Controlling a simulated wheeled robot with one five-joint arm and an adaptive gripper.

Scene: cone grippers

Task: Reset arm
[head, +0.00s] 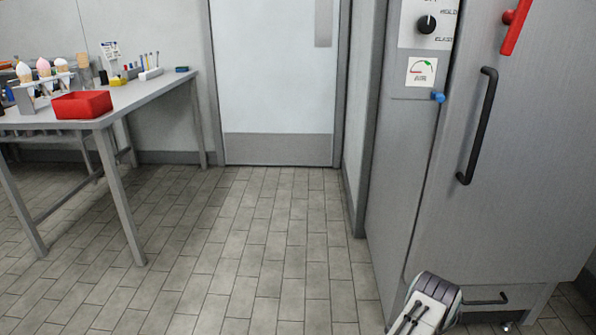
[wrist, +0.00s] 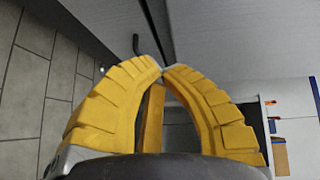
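My gripper (wrist: 162,72) shows in the wrist view with its thick, ribbed yellow fingers curved inward. Their tips meet or almost meet, and I see no object held between them. A narrow yellow piece shows between the fingers and looks like part of the gripper. In the head view part of my arm (head: 425,305) is at the bottom right, in front of the grey cabinet (head: 510,180). The gripper's fingers are not visible in the head view.
The cabinet has a black handle (head: 477,125), a red lever (head: 515,27) and a dial (head: 426,24). A table (head: 150,88) at the left holds a red tray (head: 82,104) and a rack of cones (head: 42,86). A closed door (head: 270,80) is at the back. The tiled floor (head: 220,250) between is clear.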

